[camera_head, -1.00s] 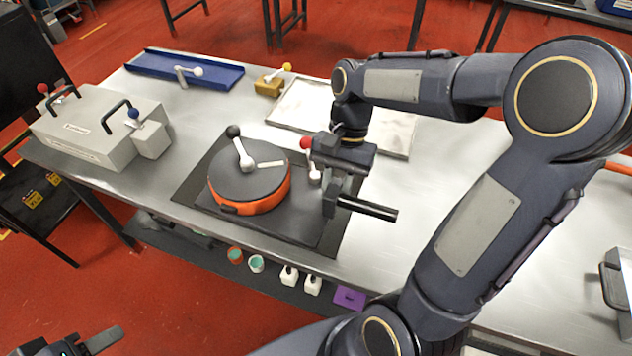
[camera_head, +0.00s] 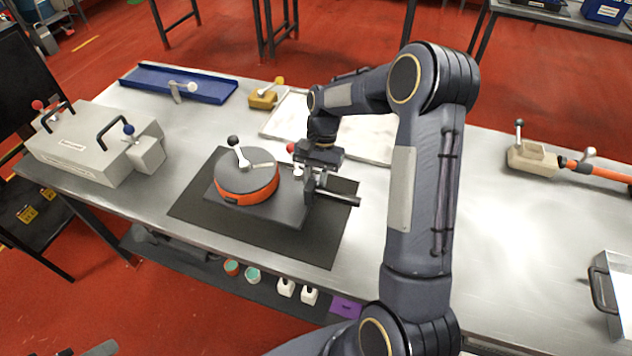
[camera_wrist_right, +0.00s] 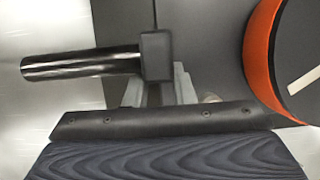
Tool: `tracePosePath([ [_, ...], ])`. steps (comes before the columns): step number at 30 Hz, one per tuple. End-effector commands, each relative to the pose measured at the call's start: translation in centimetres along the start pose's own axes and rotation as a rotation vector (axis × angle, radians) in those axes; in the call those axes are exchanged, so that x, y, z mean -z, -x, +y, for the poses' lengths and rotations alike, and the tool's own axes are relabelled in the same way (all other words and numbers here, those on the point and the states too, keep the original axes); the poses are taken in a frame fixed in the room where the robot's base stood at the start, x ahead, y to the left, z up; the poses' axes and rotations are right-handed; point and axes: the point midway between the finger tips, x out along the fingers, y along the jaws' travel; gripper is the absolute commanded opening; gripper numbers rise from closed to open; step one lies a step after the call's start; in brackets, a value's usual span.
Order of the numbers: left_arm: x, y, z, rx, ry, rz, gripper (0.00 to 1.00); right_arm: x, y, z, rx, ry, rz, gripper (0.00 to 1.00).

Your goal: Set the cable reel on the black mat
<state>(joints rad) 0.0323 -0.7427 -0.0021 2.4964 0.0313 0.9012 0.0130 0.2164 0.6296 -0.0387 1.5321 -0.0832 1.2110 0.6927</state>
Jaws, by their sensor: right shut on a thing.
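The cable reel (camera_head: 247,184), a dark-topped drum with an orange side on a dark grey base plate, is over the black mat (camera_head: 200,218). A white lever with a black knob stands on its top. The orange drum also shows in the right wrist view (camera_wrist_right: 262,58). My right gripper (camera_head: 314,186) is shut at the plate's right side, where a black cylindrical bar (camera_head: 343,198) sticks out. The bar also shows in the right wrist view (camera_wrist_right: 80,65). I cannot tell whether the plate touches the mat. Only a tip of my left gripper (camera_head: 103,349) shows at the bottom left.
A grey case (camera_head: 80,150) stands at the table's left. A blue tray (camera_head: 215,88), a yellow block (camera_head: 262,98) and a shallow metal tray (camera_head: 368,150) are behind the mat. A beige fixture (camera_head: 530,160) stands at the right.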

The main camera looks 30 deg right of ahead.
Motion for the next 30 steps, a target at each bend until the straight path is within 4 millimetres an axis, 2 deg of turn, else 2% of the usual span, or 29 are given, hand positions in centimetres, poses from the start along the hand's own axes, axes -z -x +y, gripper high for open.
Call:
tracePosePath([
  [7, 0.1, 0.2, 0.1, 0.0, 0.0, 0.0, 0.48, 1.1, -2.5, -0.1, 0.002, 0.003, 0.0, 0.0],
  [17, 0.1, 0.1, 0.1, 0.0, 0.0, 0.0, 0.48, 1.3, -2.9, -0.1, 0.004, 0.003, 0.002, 0.0],
  [18, 0.0, 0.1, 0.0, 0.0, 0.0, 0.0, 0.48, 1.4, -3.1, 0.0, 0.0, 0.0, 0.001, 0.24],
  [23, 0.1, 0.1, 0.1, 0.0, 0.0, 0.0, 0.48, 1.3, -3.0, 0.0, 0.0, 0.0, 0.001, 0.44],
  [30, 0.1, 0.1, 0.1, 0.0, 0.0, 0.0, 0.48, 1.3, -3.0, 0.0, -0.001, 0.0, 0.001, 0.44],
])
